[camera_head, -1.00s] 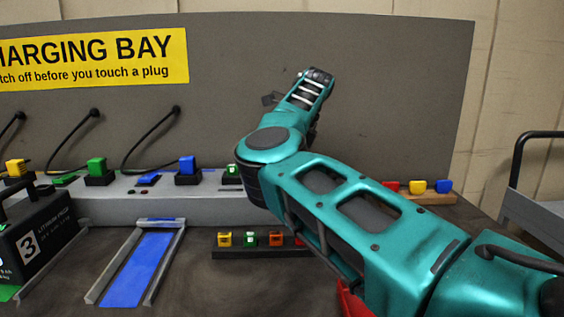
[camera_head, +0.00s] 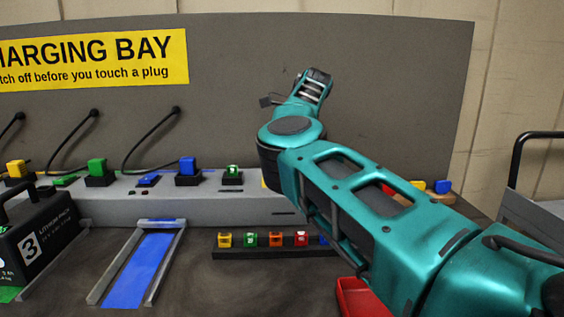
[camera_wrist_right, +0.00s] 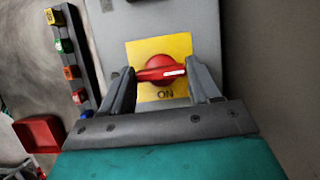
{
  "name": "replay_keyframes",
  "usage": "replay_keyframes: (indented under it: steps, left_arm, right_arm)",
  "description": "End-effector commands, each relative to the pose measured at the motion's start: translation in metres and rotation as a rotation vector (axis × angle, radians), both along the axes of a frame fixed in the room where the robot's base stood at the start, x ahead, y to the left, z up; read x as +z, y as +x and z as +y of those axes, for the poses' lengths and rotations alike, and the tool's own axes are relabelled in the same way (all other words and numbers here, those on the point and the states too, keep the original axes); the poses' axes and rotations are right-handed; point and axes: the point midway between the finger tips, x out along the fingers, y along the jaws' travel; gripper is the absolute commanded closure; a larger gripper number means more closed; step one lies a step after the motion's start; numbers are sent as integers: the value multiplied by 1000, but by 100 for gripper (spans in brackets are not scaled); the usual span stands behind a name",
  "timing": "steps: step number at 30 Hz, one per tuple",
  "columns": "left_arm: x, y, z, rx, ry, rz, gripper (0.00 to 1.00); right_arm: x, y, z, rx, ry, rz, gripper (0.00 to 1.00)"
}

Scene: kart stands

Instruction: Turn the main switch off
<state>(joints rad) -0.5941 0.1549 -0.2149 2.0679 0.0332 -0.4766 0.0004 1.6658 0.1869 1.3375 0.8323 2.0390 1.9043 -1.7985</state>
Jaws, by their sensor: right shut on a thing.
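The main switch (camera_wrist_right: 155,70) is a red rotary handle on a yellow plate (camera_wrist_right: 178,46) marked ON, in the right wrist view. The handle lies crosswise, its white-marked end at the right, above the word ON. My right gripper (camera_wrist_right: 162,76) has one finger at each end of the handle and is shut on it. In the head view my teal right arm hides the gripper and the switch. My left gripper is in neither current view.
A rack (camera_head: 270,252) of small coloured plugs stands in front of the grey charging bench (camera_head: 115,210). A red tray (camera_head: 358,298) is partly behind my arm. A black battery pack (camera_head: 40,240) stands at left, beside a blue lane (camera_head: 138,268).

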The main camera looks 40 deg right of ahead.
Motion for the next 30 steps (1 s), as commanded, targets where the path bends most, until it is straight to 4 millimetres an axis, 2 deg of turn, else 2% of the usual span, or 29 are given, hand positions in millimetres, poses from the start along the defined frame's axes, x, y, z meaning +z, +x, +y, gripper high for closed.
replay_keyframes:
  steps: [2,3,10,20,23,30]
  left_arm:
    - [0,0,-1,2,-3,0,34]
    - [0,0,-1,2,-3,0,34]
    - [1,1,-2,6,-10,0,34]
    - [2,1,-2,6,-9,-1,34]
    - [5,1,-2,5,-8,-1,34]
    - [17,1,0,1,-1,-2,34]
  right_arm:
    - [1,0,0,2,-2,-2,69]
    - [1,0,0,2,-2,-3,36]
    - [1,0,0,1,-2,-2,14]
    - [6,-1,-2,0,-1,-2,13]
    - [18,-4,-5,0,0,-4,13]
    - [68,-17,-21,0,0,-4,13]
